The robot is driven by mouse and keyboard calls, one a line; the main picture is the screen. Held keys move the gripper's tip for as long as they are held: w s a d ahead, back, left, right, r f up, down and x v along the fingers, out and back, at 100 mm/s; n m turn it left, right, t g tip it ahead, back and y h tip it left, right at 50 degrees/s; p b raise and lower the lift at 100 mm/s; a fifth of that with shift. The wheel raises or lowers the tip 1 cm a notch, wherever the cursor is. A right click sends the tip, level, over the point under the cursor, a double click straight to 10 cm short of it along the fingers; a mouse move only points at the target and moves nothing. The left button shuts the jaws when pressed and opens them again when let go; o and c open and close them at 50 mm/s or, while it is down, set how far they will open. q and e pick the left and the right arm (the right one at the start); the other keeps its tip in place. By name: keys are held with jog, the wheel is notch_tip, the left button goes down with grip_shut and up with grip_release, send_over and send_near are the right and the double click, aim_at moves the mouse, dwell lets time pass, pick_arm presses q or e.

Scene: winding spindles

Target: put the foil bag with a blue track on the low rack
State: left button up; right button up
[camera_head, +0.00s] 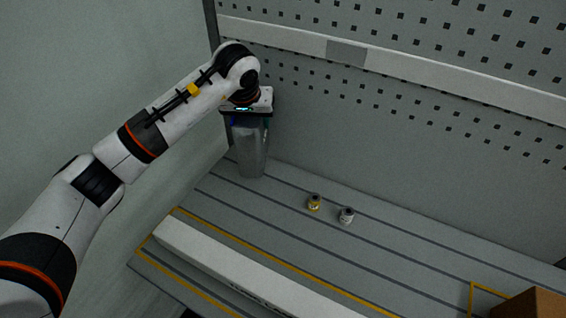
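A grey, translucent-looking foil bag (251,155) is upright at the back left of the slatted rack surface (290,240), close to the perforated back panel. A little blue shows near its top; I cannot make out a full track. My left gripper (249,120) points down right over the bag's top. Its fingers are dim and merge with the bag, so I cannot tell whether they grip it. I cannot tell whether the bag's bottom touches the slats. My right gripper is out of view.
Two small spools or jars, one yellow (314,203) and one white (346,215), stand mid-surface. A long white bar (235,262) runs along the front beside yellow lines. A brown box (535,303) is at bottom right. The slats right of the jars are clear.

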pick_arm(q)
notch_tip(320, 180, down, 5)
jog(key=shift+s+f+b, duration=0.1)
jog(key=shift+b, duration=1.05)
jog(key=shift+f, duration=0.5)
jog(key=shift+f+b, duration=1.1)
jog(key=shift+f, duration=0.35)
jog(key=shift+f, duration=0.15)
jog(key=o, duration=1.5)
jog(key=shift+c, duration=0.2)
